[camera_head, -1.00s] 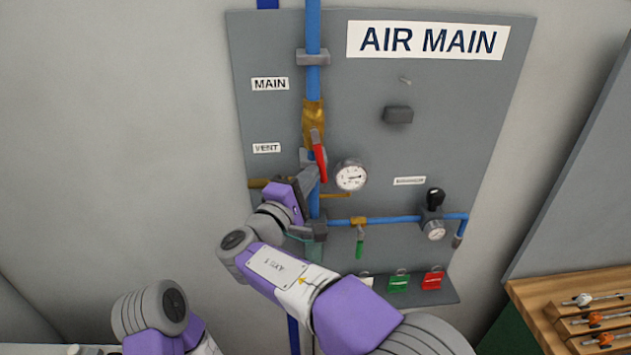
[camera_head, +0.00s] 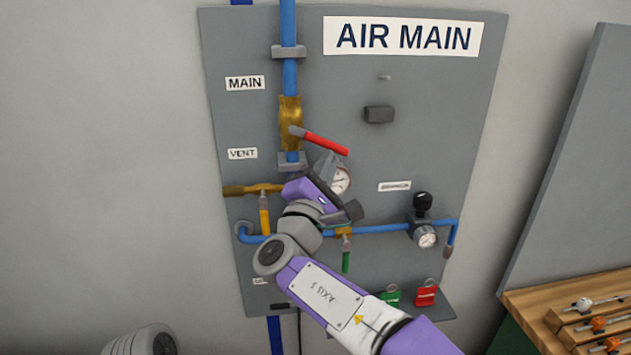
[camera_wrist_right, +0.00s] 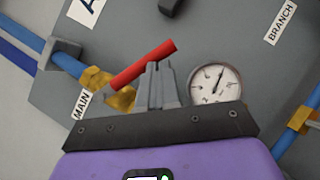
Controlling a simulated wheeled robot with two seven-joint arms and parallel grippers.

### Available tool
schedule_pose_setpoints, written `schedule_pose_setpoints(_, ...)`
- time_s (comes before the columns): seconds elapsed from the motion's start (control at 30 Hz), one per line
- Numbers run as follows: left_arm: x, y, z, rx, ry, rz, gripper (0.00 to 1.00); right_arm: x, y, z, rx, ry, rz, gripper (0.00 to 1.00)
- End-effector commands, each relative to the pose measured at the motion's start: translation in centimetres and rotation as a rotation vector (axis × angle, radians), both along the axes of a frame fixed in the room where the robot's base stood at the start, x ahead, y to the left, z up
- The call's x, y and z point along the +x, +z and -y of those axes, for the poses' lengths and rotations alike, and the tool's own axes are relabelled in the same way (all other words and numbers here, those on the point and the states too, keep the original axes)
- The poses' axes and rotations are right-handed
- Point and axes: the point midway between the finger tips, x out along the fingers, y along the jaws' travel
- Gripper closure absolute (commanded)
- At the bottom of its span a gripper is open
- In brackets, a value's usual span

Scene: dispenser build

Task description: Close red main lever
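The red main lever (camera_head: 325,143) is on the brass main valve (camera_head: 290,112) on the blue vertical pipe. It points right and slightly down, across the pipe. My right gripper (camera_head: 332,160) is just below the lever's outer half. In the right wrist view, the red lever (camera_wrist_right: 143,65) slants across the tips of my right gripper (camera_wrist_right: 157,66). The fingers are close together with nothing visible between them. The tips are at the lever's lower edge; I cannot tell whether they touch. My left gripper is out of view.
A pressure gauge (camera_head: 341,181) sits right behind my right gripper. A yellow-handled vent valve (camera_head: 264,212) and a green-handled branch valve (camera_head: 346,258) are lower on the panel (camera_head: 440,120). Red tag (camera_head: 427,293) and wooden rack (camera_head: 545,300) are at lower right.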

Motion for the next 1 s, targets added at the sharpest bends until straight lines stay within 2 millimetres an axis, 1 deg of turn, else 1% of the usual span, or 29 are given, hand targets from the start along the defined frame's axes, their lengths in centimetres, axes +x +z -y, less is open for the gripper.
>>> schedule_pose_setpoints(0.03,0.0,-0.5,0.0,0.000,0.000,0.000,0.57,0.1,0.1,0.7,0.005,-0.005,0.000,1.00)
schedule_pose_setpoints(0.2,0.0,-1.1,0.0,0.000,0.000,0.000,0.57,0.3,1.1,1.5,0.004,-0.007,0.000,1.00)
schedule_pose_setpoints(0.3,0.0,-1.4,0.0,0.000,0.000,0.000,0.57,0.3,1.6,1.9,-0.065,-0.008,0.009,1.00)
schedule_pose_setpoints(0.43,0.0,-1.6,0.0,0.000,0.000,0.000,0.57,0.4,2.3,2.1,-0.136,-0.007,0.022,1.00)
schedule_pose_setpoints(0.7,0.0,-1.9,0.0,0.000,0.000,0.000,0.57,0.4,3.1,2.4,-0.130,-0.007,0.021,1.00)
schedule_pose_setpoints(1.0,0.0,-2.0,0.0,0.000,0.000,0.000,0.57,0.4,3.3,2.4,-0.130,-0.006,0.021,1.00)
